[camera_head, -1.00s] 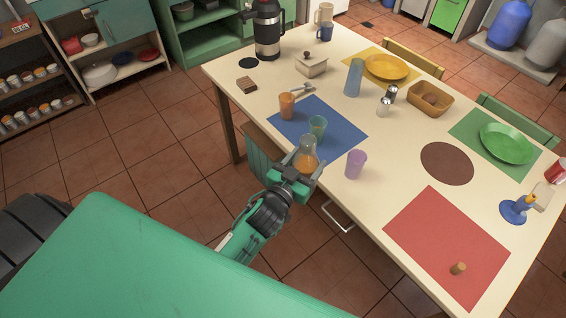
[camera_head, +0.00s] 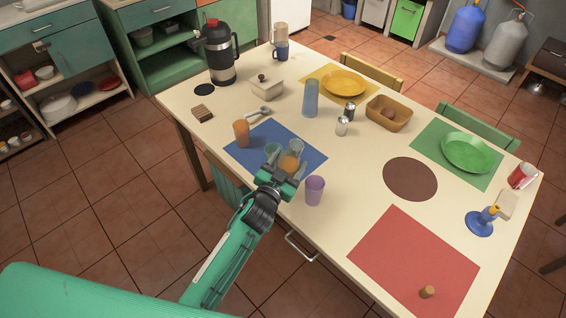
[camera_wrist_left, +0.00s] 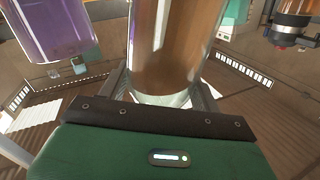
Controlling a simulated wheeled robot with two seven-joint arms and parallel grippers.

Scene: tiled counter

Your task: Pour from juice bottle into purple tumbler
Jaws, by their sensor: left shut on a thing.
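A clear juice bottle with orange juice (camera_head: 290,162) is held by my left gripper (camera_head: 285,174), which is shut on it. The bottle looks roughly upright, and its lower part is hidden by the gripper in the head view. The purple tumbler (camera_head: 315,190) stands upright on the bare counter, just right of the gripper and nearer the front edge. It also shows at the left of the wrist view (camera_wrist_left: 58,30). My right gripper is not in view.
A tall blue glass (camera_head: 311,98) and shakers (camera_head: 342,126) stand behind. The red mat (camera_head: 410,255) holds only a small brown cylinder (camera_head: 427,292).

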